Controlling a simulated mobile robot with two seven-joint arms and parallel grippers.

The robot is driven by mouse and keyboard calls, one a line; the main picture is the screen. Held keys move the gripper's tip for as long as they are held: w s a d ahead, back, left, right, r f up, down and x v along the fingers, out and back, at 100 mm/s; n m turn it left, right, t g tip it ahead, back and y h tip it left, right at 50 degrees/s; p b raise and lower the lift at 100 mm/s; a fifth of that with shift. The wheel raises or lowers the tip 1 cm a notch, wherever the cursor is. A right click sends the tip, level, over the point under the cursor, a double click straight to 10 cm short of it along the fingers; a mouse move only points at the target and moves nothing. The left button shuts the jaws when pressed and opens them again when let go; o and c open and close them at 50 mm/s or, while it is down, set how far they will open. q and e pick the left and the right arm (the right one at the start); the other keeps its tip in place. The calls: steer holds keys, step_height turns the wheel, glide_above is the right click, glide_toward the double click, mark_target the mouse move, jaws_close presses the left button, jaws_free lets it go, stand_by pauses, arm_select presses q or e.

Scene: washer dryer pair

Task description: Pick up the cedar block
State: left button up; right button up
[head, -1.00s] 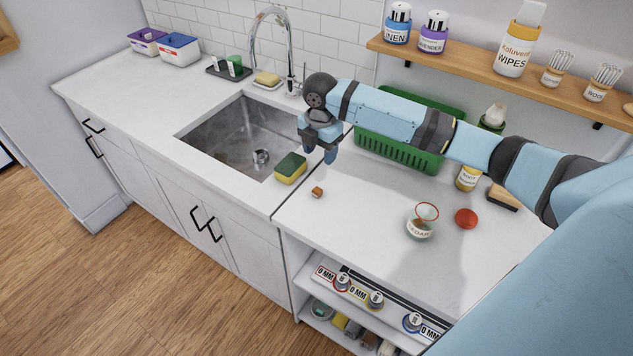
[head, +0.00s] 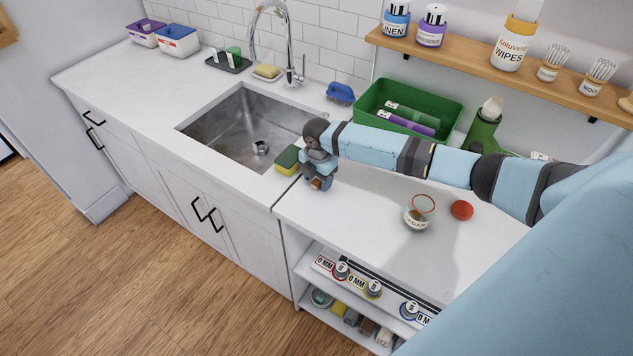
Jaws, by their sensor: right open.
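The cedar block (head: 316,184) is a small orange-brown cube on the white counter, just right of the sink. The gripper hides part of the block. My left gripper is not in view.
A green and yellow sponge (head: 288,160) lies close left of my right gripper at the sink's edge. A glass jar (head: 419,213) and a red lid (head: 461,210) stand to the right. A green basket (head: 408,103) is behind my arm. The counter's front is clear.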

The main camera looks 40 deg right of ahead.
steer(key=shift+f, duration=0.15)
steer(key=c, duration=1)
